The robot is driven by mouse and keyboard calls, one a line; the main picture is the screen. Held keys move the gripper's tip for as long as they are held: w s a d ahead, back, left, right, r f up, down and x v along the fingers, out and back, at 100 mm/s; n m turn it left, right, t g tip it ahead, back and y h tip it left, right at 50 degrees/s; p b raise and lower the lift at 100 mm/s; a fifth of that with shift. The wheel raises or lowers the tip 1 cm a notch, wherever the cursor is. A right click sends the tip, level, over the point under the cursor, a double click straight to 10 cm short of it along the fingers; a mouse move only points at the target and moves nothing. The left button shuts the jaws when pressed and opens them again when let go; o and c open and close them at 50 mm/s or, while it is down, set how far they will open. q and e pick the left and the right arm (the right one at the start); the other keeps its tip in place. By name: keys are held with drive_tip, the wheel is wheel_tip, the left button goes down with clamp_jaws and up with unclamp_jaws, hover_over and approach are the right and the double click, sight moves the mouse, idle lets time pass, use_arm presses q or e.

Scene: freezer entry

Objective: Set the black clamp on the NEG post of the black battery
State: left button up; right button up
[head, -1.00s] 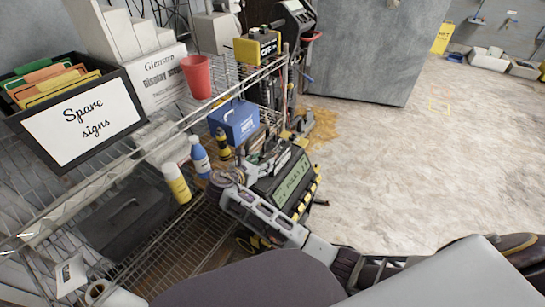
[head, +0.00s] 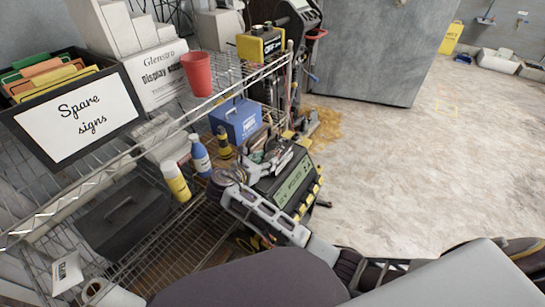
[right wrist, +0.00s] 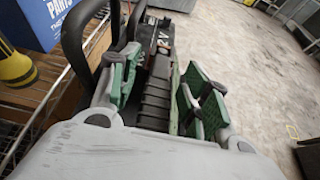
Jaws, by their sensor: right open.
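My right gripper (head: 268,157) is over the shelf's right end in the head view. In the right wrist view its green-padded fingers (right wrist: 152,88) are apart, with a black ribbed part (right wrist: 154,92) between them. I cannot tell whether this part belongs to the black clamp or the battery. Beyond it is a black surface with white "12 V" lettering (right wrist: 158,45), probably the black battery. Dark curved loops (right wrist: 80,38) rise beside the left finger. A black unit with a lit display (head: 292,187) is beside the gripper in the head view. The NEG post cannot be made out. My left gripper is out of view.
A wire shelf (head: 160,262) fills the left side. It holds a blue box (head: 236,118), a yellow bottle (head: 177,182), a blue bottle (head: 200,154) and a red cup (head: 198,75). A grey block (head: 367,50) stands behind.

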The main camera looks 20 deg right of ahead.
clamp_jaws()
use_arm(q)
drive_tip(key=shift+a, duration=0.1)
use_arm(e)
drive_tip(key=shift+r, duration=0.1)
idle(0.3)
drive_tip(key=shift+r, duration=0.6)
use_arm(q)
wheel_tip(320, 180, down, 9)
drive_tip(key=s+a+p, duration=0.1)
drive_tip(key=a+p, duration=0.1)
drive_tip(key=p, duration=0.1)
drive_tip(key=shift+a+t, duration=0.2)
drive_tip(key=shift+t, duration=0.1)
use_arm(e)
wheel_tip(320, 180, up, 9)
drive_tip(key=shift+f, duration=0.15)
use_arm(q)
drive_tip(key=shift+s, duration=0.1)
